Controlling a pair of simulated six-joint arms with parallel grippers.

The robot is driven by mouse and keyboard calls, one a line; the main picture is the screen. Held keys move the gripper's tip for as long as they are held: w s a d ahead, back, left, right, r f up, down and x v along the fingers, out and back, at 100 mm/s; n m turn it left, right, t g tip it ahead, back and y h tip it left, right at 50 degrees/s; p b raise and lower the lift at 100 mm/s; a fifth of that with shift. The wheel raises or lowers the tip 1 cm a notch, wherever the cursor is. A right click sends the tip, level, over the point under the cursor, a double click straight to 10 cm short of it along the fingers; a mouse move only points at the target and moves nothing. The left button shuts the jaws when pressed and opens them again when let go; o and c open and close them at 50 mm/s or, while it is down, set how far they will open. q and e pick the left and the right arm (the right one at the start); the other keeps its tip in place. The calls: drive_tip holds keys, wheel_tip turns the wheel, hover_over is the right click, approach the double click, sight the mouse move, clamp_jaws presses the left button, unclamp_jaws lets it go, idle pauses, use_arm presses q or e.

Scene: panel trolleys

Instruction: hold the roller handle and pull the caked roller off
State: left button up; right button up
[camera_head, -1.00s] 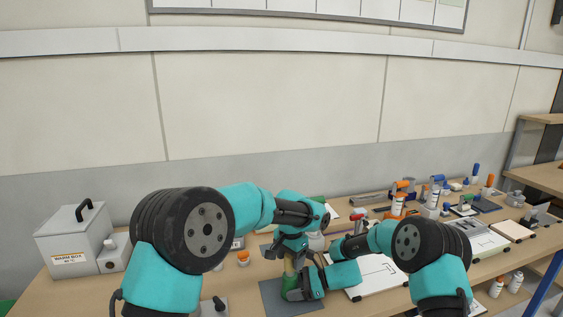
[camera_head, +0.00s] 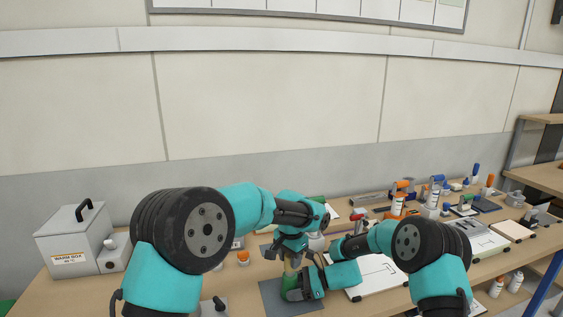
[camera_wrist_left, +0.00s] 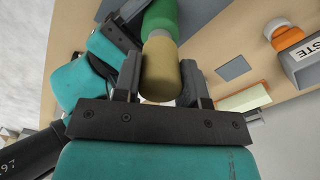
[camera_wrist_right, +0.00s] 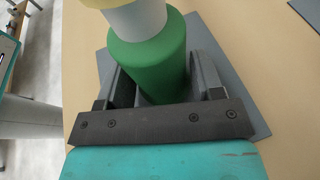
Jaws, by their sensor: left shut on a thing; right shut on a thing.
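The caked roller is a tan-yellow cylinder (camera_wrist_left: 160,72), upright above a green handle (camera_wrist_right: 155,62). A pale grey collar (camera_wrist_right: 138,20) shows between them. My left gripper (camera_head: 286,258) is shut on the roller from above, with one finger on each side in the left wrist view (camera_wrist_left: 162,82). My right gripper (camera_head: 298,287) is shut on the green handle below, one finger on each side in the right wrist view (camera_wrist_right: 160,85). The handle stands over a dark grey mat (camera_head: 275,298). My arms hide part of the roller and handle in the head view.
A grey warm box (camera_head: 75,240) stands at the left of the wooden bench. A small orange-capped container (camera_head: 243,258) is left of my grippers. A white panel (camera_head: 375,277) lies to the right, with several bottles and tools beyond it. My arms cover much of the middle.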

use_arm(q)
drive_tip(key=shift+r, duration=1.1)
drive_tip(key=shift+r, duration=2.85)
use_arm(e)
drive_tip(key=o, duration=1.3)
drive_tip(key=shift+d, duration=0.15)
drive_tip(key=v, duration=1.1)
drive_tip(key=shift+d+r, duration=0.2)
drive_tip(key=shift+d, duration=0.15)
